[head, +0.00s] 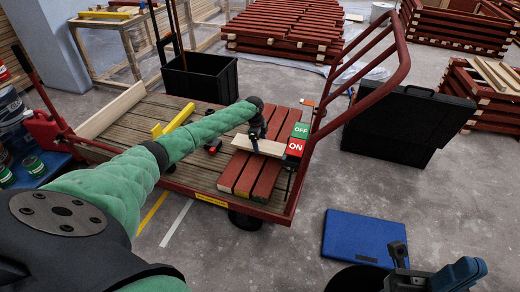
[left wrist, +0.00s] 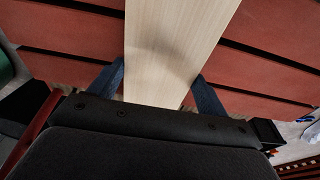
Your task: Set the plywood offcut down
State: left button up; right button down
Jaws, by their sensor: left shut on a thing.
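The plywood offcut (head: 268,148) is a pale flat board. It lies across or just above the red-brown painted battens (head: 266,182) on the cart's deck; I cannot tell whether it touches them. My left gripper (head: 257,138) is shut on the offcut, coming in from above. In the left wrist view the offcut (left wrist: 175,45) runs between the two fingers, with the red battens (left wrist: 60,55) behind it. My right gripper (head: 420,268) is partly in view at the bottom right, with nothing seen in it; its finger opening is unclear.
The flat cart (head: 130,135) has a red tubular handle (head: 372,75). A green and red OFF/ON box (head: 296,146) stands close right of the offcut. A blue case (head: 358,238) is on the floor.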

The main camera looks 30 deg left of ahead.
aim_at(259, 144)
pick_arm(q)
notch_tip(259, 144, down, 4)
jog(key=shift+r+b, duration=0.25)
jog(key=shift+b, duration=0.15)
jog(key=shift+r, duration=0.1)
jog(key=o, duration=1.1)
jog(key=shift+o, duration=0.2)
notch_tip(259, 144, up, 12)
jog(key=a+p, duration=0.1)
jog(key=p, duration=0.1)
jog(key=shift+s+a+p, duration=0.25)
jog(key=shift+a+p, duration=0.05)
jog(key=shift+a, duration=0.05)
